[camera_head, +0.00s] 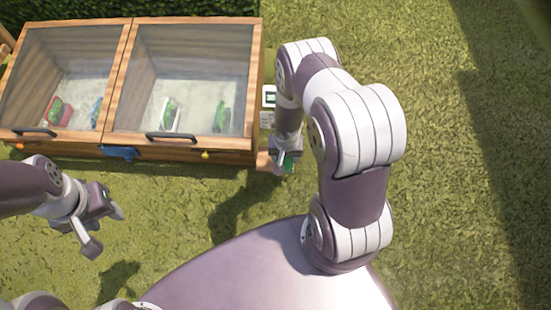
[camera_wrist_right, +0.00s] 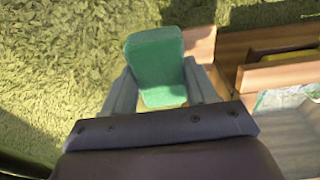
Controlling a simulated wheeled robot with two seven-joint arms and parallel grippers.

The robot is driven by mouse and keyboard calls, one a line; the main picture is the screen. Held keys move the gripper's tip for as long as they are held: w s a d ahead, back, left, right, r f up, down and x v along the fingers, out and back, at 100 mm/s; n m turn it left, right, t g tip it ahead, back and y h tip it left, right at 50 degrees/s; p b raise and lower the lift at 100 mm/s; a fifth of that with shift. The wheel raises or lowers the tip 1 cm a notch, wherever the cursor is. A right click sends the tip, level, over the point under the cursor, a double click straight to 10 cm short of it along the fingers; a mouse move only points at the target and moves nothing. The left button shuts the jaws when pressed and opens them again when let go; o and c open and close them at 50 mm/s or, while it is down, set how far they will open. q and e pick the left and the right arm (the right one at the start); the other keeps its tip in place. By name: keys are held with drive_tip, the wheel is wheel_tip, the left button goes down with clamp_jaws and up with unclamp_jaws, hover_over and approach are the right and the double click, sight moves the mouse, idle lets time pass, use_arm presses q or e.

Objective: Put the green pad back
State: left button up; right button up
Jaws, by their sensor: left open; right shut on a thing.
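The green pad (camera_wrist_right: 158,66) is held between the two fingers of my right gripper (camera_wrist_right: 162,95) in the right wrist view. In the head view my right gripper (camera_head: 287,157) is at the right front corner of the wooden cold frame, and a small bit of the green pad (camera_head: 289,166) shows below it. A wooden ledge (camera_head: 265,161) sticks out beside the gripper; whether the pad touches it I cannot tell. My left gripper (camera_head: 105,228) is open and empty over the grass at the lower left.
The wooden cold frame (camera_head: 180,150) has two glazed lids with dark handles (camera_head: 170,137). Several small coloured items lie behind the glass. A blue latch (camera_head: 119,153) is on its front. Small panels (camera_head: 269,97) are on its right side. Open grass lies to the right.

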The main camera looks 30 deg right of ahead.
drive_tip(key=w+f, duration=0.1)
drive_tip(key=w, duration=0.1)
drive_tip(key=w+f, duration=0.1)
drive_tip(key=w, duration=0.1)
drive_tip(key=w+f+b, duration=0.1)
drive_tip(key=shift+w+f, duration=0.3)
drive_tip(key=shift+w, duration=0.1)
wheel_tip(320, 180, down, 4)
drive_tip(key=b, duration=0.3)
drive_tip(key=shift+w+f, duration=0.1)
drive_tip(key=shift+f, duration=0.1)
drive_tip(key=shift+r, duration=0.2)
drive_tip(key=shift+f, duration=0.1)
drive_tip(key=o, duration=1.1)
